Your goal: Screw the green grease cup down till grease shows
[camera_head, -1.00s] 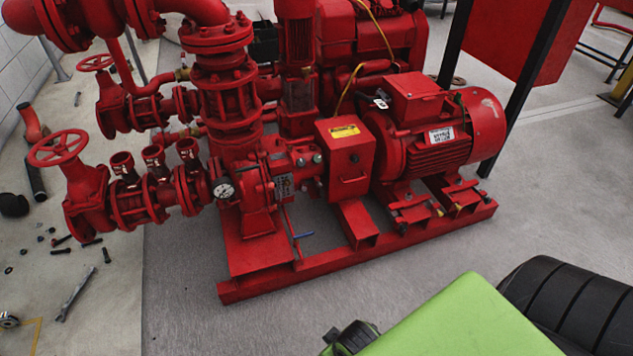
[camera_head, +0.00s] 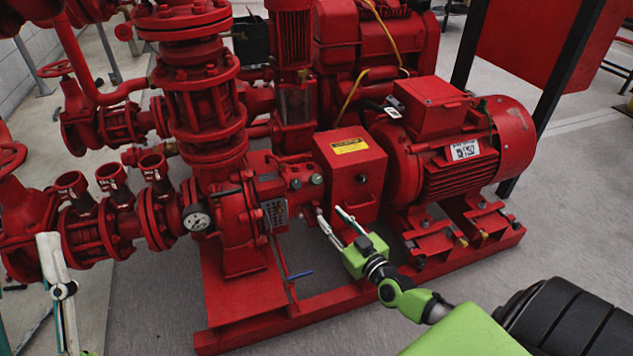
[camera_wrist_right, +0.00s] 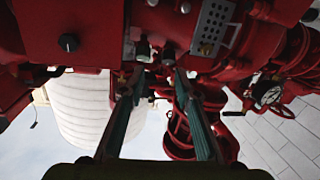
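A red pump (camera_head: 245,215) and a red motor (camera_head: 455,150) sit on one red base frame. A small green part (camera_head: 483,103) shows on top of the motor; it is too small to tell whether it is the grease cup. I see no other clear green cup. My right gripper (camera_head: 329,211) is open and empty in front of the pump's bearing end, beside the red box (camera_head: 350,165). In the right wrist view its two fingers (camera_wrist_right: 158,77) stand apart below red pump parts. My left gripper (camera_head: 50,240) shows only partly at the left edge, pointing up.
A pressure gauge (camera_head: 198,219) and red pipes with valves fill the left. A blue-handled lever (camera_head: 300,275) hangs low by the base frame (camera_head: 275,322). Yellow cables run above the red box. Grey floor (camera_head: 150,310) is open in front.

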